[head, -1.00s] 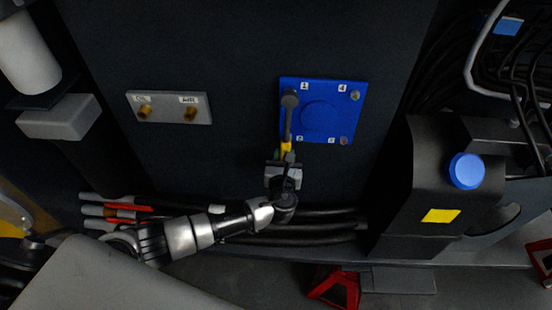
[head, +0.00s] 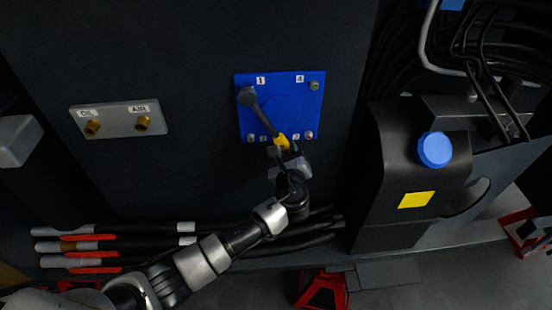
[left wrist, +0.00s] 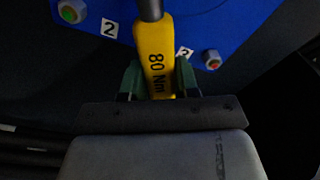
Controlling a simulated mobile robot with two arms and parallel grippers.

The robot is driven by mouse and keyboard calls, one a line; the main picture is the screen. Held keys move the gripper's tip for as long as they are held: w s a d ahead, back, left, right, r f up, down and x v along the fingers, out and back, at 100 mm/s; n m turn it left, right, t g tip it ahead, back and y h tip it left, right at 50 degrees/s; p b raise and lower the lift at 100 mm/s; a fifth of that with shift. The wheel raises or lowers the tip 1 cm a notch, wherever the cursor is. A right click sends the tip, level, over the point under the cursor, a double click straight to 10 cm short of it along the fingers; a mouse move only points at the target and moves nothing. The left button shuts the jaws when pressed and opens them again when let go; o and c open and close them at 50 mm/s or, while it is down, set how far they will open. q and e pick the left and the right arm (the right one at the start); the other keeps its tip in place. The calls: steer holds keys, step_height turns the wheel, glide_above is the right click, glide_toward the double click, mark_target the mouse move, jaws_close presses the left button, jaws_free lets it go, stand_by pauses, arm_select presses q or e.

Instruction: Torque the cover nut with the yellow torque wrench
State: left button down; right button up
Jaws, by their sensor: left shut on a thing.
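The blue cover (head: 307,108) is a square plate on the dark chassis wall, with corner labels 1, 4, 2 and one that looks like 3. My left gripper (head: 286,153) is shut on the torque wrench's yellow handle (head: 281,141). The handle reads "80 Nm" in the left wrist view (left wrist: 156,60), between the green fingers. The wrench's grey head (head: 247,96) is over the top-left corner by label 1 and hides any nut there. Its shaft slants down right across the cover. Other nuts show at top right (head: 314,86), bottom left (head: 250,137) and bottom right (head: 309,135).
A grey plate with two brass fittings (head: 118,121) is left of the cover. Black hoses with red and white ends (head: 90,246) run below. A black tank with a blue cap (head: 435,149) stands at right. Red stands (head: 322,290) are on the floor.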

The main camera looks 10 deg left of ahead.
arm_select(q)
steer(key=shift+w+d+n, duration=0.1)
steer(key=shift+d+n, duration=0.2)
steer(key=shift+d, duration=0.05)
steer(key=shift+a+r+p, duration=0.1)
steer(key=shift+a+p, duration=0.05)
steer(key=shift+p, duration=0.15)
steer(key=shift+s+a+f+m+p, duration=0.2)
steer(key=shift+a+m+p, duration=0.3)
steer(key=shift+a+p, duration=0.2)
steer(key=shift+s+a+f+m+p, duration=0.15)
steer(key=shift+a+f+m+p, duration=0.15)
steer(key=shift+a+f+m, duration=0.25)
steer(key=shift+a+r, duration=0.1)
steer(key=shift+a, duration=0.05)
